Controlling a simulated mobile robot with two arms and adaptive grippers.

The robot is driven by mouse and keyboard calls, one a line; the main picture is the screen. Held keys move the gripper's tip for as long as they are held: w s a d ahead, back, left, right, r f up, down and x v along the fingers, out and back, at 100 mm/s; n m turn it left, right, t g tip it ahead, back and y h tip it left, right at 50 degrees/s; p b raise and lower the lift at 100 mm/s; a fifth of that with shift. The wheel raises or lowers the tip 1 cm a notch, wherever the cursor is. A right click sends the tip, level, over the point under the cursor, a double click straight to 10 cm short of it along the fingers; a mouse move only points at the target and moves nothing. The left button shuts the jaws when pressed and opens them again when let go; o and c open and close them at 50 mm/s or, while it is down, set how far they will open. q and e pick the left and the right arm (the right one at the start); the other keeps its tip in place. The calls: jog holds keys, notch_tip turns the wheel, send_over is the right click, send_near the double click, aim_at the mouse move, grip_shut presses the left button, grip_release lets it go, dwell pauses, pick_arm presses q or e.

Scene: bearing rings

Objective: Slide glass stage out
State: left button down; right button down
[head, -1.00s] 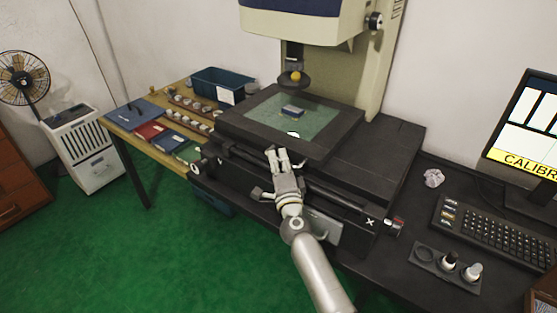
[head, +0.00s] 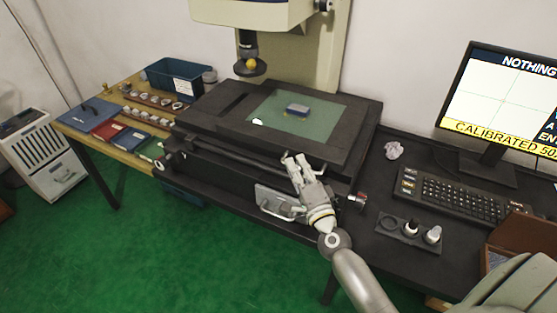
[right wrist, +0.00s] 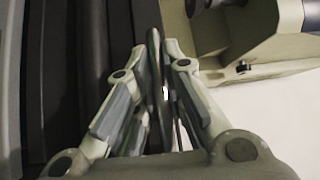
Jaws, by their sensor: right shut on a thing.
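The glass stage (head: 356,125) is a black frame around a greenish glass plate (head: 322,129), on the measuring machine. A small blue-grey block (head: 298,108) sits on the glass. My right gripper (head: 297,158) is at the front edge of the stage frame, right of the middle. In the right wrist view my right gripper (right wrist: 156,85) is shut on a thin dark edge (right wrist: 154,55), which I take as the stage's edge. The exact contact is partly hidden by the fingers. My left gripper is not in view.
The lens (head: 250,67) hangs above the stage's back left. A side table (head: 135,150) with a blue bin (head: 175,77) and rows of rings stands left. A keyboard (head: 450,194), monitor (head: 500,100) and small holder (head: 408,234) stand right. Green floor is open in front.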

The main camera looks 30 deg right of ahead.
jog(key=shift+s+d, duration=0.75)
jog(key=shift+s, duration=0.25)
jog(key=c, duration=1.8)
grip_release()
jog(key=s+a+f, duration=0.1)
jog(key=s, duration=1)
jog(key=shift+s+a+f, duration=0.2)
jog(key=shift+s+f, duration=0.1)
jog(key=shift+s, duration=0.1)
